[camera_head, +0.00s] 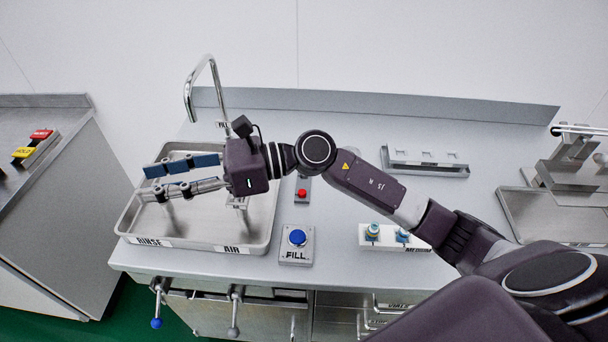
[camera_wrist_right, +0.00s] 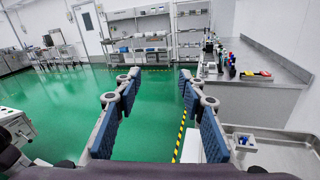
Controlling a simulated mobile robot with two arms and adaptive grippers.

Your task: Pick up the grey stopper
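I cannot make out a grey stopper for certain in either view. A small white rack (camera_head: 376,238) on the counter holds two small pieces with blue or teal tops; my right arm hides part of it. My right gripper (camera_head: 150,182) is over the steel sink tray (camera_head: 262,240) at the left, with its fingers pointing left. In the wrist view, its blue-padded fingers (camera_wrist_right: 158,85) are spread apart with nothing between them. My left gripper is not in view.
A tap (camera_head: 208,62) rises behind the tray. A blue FILL button (camera_head: 297,237) and a red button (camera_head: 301,194) sit right of it. Levers with blue (camera_head: 156,323) and grey (camera_head: 233,331) knobs hang below the counter front.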

